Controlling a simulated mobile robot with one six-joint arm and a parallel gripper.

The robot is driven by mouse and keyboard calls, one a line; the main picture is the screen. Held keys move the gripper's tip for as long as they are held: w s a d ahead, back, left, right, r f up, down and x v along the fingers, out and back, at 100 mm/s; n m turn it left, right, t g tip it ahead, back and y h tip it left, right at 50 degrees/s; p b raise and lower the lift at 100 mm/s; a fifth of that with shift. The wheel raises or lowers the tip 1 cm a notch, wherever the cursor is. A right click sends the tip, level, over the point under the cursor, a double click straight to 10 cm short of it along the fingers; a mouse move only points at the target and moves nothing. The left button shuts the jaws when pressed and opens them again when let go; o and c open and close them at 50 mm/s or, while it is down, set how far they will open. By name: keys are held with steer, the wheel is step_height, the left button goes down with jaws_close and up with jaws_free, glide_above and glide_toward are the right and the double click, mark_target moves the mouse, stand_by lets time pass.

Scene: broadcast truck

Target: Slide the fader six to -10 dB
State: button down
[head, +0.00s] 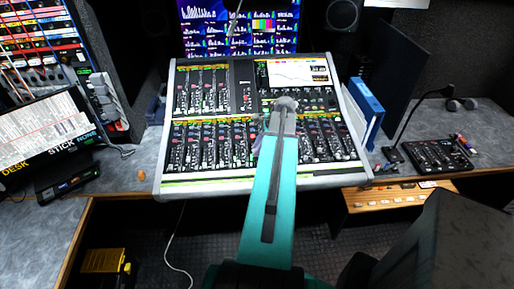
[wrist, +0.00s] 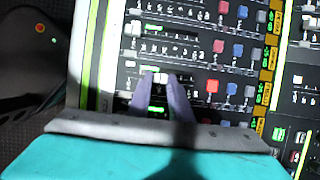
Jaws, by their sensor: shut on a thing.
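The mixing console (head: 200,187) stands on the desk, with rows of channel faders across its lower half. My gripper (wrist: 161,84) is over the lower fader bank, and its two grey-purple fingers straddle a pale fader cap (wrist: 161,77) in the wrist view. The fingers are shut on that cap. A green-lit mark shows between the fingers below the cap. The channel number and dB scale are too small to read, so I cannot tell the fader's exact level.
Neighbouring fader caps, such as a white one (wrist: 134,28), sit close beside the fingers, with red and blue buttons (wrist: 212,87) along the strips. A blue binder (head: 366,102) stands right of the console. A small black control box (head: 437,154) lies farther right.

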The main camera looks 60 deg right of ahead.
steer(key=c, duration=1.9)
jaws_free()
steer(key=shift+o, duration=0.2)
steer(key=shift+r, duration=0.15)
steer(key=b+v, duration=0.3)
steer(key=v, duration=1)
steer(key=shift+s+r, duration=0.15)
steer(key=shift+r, duration=0.1)
